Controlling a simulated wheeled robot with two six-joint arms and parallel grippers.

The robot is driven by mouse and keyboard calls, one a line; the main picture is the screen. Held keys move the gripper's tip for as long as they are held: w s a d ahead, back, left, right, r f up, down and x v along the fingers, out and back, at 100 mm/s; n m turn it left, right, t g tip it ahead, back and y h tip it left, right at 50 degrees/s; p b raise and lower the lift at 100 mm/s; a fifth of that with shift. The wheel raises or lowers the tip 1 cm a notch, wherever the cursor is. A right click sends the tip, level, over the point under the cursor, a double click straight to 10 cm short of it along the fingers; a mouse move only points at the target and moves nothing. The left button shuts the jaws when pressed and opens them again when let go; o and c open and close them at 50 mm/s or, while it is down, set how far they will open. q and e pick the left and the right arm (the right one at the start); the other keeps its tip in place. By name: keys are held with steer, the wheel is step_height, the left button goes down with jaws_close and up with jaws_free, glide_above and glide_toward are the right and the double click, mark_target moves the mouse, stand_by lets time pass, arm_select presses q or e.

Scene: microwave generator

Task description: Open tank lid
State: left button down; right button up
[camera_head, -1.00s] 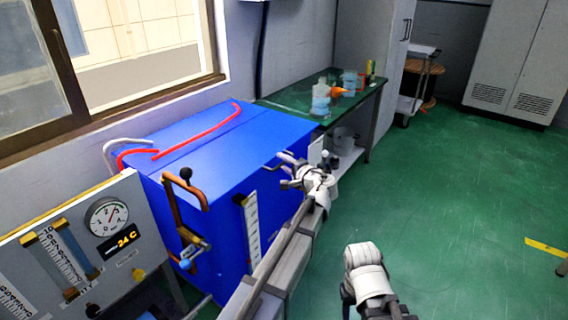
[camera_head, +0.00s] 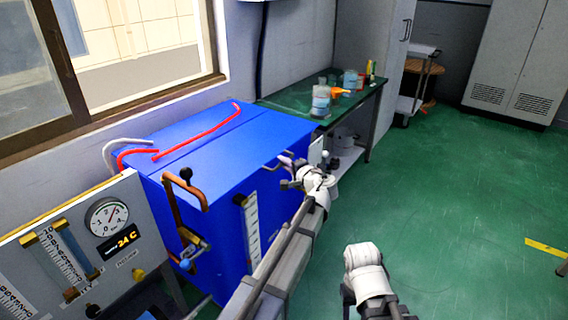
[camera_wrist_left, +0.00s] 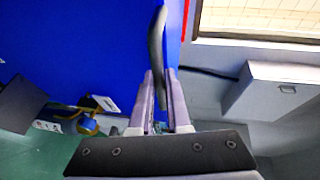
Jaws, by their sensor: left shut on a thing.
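The tank is a large blue box (camera_head: 225,220) below the window in the head view. Its flat blue lid (camera_head: 215,145) lies on top and looks closed. A grey bar handle (camera_head: 271,164) sits at the lid's right edge. It shows as a dark curved bar in the left wrist view (camera_wrist_left: 157,50). My left gripper (camera_head: 286,161) is at this edge, with its fingers (camera_wrist_left: 159,88) shut on the handle. The exact contact is small and partly hidden in the head view.
A red hose (camera_head: 200,134) lies across the lid. A copper pipe with valves (camera_head: 186,205) stands at the tank's front, beside a gauge panel (camera_head: 85,245). A green table (camera_head: 290,98) with bottles stands beyond the tank. The green floor at right is clear.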

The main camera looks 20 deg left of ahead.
arm_select(q)
steer(key=shift+r, duration=0.1)
stand_by(0.6)
steer(key=w+a+r+n+g+h+p, duration=0.1)
steer(key=a+r+g+h+p, duration=0.15)
steer(key=r+p, duration=1.05)
steer(key=w+a+r+n+g+h+p, duration=0.15)
steer(key=a+r+h+p, duration=0.4)
steer(key=p, duration=1.35)
steer(key=w+a+r+g+h+p, duration=0.1)
steer(key=w+a+r+h+p, duration=0.1)
steer(key=a+r+p, duration=0.3)
steer(key=w+a+r+g+h+p, duration=0.1)
steer(key=w+a+r+p, duration=0.3)
steer(key=a+p, duration=0.5)
steer(key=shift+a+r+n+h+p, duration=0.3)
steer(key=shift+a+r+n+h, duration=0.3)
steer(key=shift+r, duration=0.7)
steer(key=shift+a, duration=0.1)
steer(key=c, duration=0.9)
jaws_free()
